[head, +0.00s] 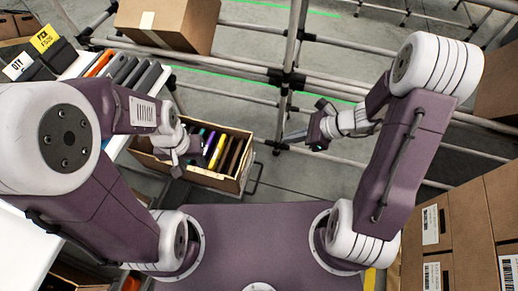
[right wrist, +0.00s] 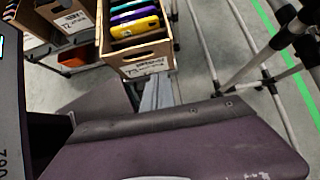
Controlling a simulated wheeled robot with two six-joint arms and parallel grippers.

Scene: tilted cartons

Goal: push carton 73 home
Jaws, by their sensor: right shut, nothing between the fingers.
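An open brown carton (head: 232,183) with upright purple, green, yellow and dark folders sits centre left in the head view. In the right wrist view the same carton (right wrist: 138,64) shows its end with a handle hole and a label that seems to read 73. My right gripper (head: 284,140) is shut and empty, to the right of the carton in the head view. In the right wrist view its grey fingers (right wrist: 158,84) point toward the carton's labelled end; contact cannot be told. My left gripper (head: 176,168) hangs over the carton's left part; its fingers are too small to judge.
Another carton (right wrist: 70,24), its label seeming to read 72, stands left in the right wrist view. A closed box (head: 168,22) sits at the back. Metal rails (head: 285,75) run behind. Stacked labelled boxes (head: 455,235) fill the right; a white shelf (head: 30,240) lies left.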

